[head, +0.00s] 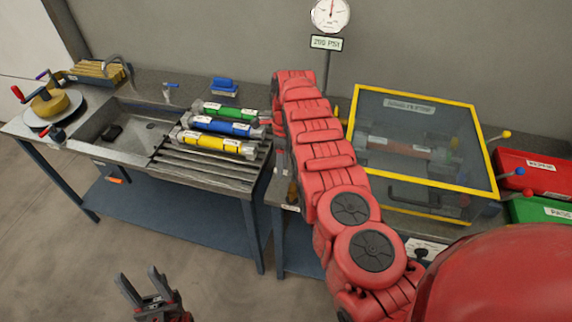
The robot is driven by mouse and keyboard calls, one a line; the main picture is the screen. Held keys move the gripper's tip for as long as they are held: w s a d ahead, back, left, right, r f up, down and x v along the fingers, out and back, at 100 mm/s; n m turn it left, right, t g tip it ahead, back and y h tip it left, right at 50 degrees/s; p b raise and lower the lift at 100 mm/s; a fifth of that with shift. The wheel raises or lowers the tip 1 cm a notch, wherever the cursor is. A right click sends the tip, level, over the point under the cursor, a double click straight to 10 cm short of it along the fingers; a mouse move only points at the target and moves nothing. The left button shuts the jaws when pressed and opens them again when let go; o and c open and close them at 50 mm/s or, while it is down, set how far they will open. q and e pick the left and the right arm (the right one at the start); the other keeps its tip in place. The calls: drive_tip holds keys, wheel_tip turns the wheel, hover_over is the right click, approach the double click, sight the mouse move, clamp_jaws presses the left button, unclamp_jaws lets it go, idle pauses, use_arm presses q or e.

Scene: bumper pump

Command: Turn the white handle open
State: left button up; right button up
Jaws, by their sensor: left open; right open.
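No white handle shows clearly. A white plate with a dark round part (425,250) is on the bench front below the yellow-framed case, partly covered by my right arm. A small pale piece (290,208) shows beside my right forearm, too small to make out. My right arm reaches up over the bench in the middle. Its gripper (277,122) is by the right ends of the cylinders, mostly hidden behind the red wrist, and open. My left gripper (139,277) is open and empty, low over the floor in front of the sink bench, away from everything.
Green (228,111), blue (220,127) and yellow (213,142) cylinders lie on a rack by the sink (125,128). A yellow-framed clear case (425,105) stands right. A gauge (330,14) rises behind. Red (535,172) and green (545,209) bins are far right.

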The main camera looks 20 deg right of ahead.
clamp_jaws()
idle(1.4)
